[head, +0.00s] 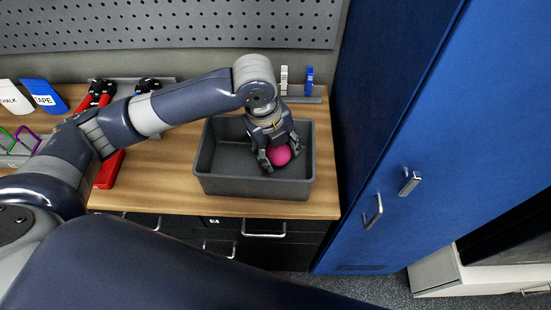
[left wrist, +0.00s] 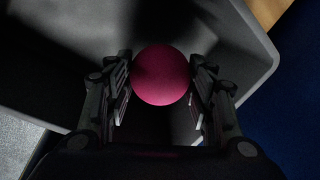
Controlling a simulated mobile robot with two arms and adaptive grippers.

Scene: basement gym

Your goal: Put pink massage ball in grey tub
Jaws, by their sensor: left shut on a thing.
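The pink massage ball (head: 279,155) is between the fingers of my left gripper (head: 280,160), which is shut on it. The gripper points down over the grey tub (head: 250,188), and the ball is within the tub's rim as seen from the head. In the left wrist view the ball (left wrist: 161,75) sits between the two fingertips (left wrist: 161,90), with the tub's wall (left wrist: 262,55) behind it. I cannot tell whether the ball touches the tub floor. My right gripper is not in view.
The tub stands on a wooden bench top (head: 150,198) by a tall blue cabinet (head: 400,150). A chalk bag (head: 13,97), a blue tape box (head: 42,96) and red-handled tools (head: 108,172) lie to the left. A pegboard (head: 170,25) is behind.

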